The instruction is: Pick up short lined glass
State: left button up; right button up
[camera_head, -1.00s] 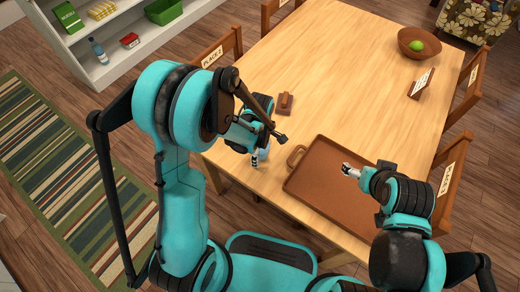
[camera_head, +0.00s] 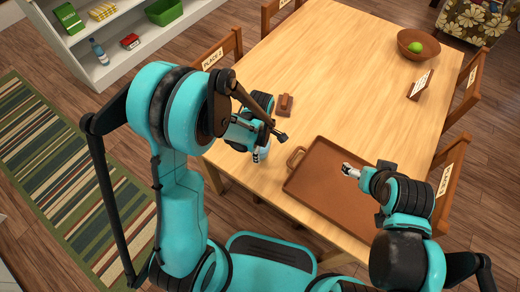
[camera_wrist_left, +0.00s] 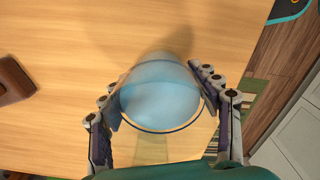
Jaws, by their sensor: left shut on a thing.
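The short lined glass (camera_wrist_left: 160,98) is pale blue and see-through with a dark line around its rim. It fills the middle of the left wrist view. My left gripper (camera_wrist_left: 163,92) is shut on it, with a finger against each side. In the head view my left gripper (camera_head: 258,155) is over the table's near left edge, and only a bit of the blue glass shows, mostly hidden by my arm. I cannot tell whether the glass is lifted clear of the table. My right gripper (camera_head: 347,170) is over the tray, apart from the glass; its finger opening is too small to tell.
The wooden table (camera_head: 330,75) holds a brown tray (camera_head: 318,192) with handles, right of my left gripper. A small brown block (camera_head: 285,104) lies behind the gripper. A bowl (camera_head: 408,40) with a green fruit stands at the far right. Chairs surround the table; its middle is clear.

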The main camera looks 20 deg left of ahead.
pick_arm(q)
jog(key=shift+r, duration=0.6)
jog(key=shift+d+r+p, duration=0.15)
jog(key=shift+r+p, duration=0.5)
jog(key=shift+r, duration=0.2)
jog(key=s+d+r+p, duration=0.3)
jog(key=d+r, duration=0.3)
jog(key=d, duration=0.5)
jog(key=shift+r+p, duration=0.25)
jog(key=shift+p, duration=0.05)
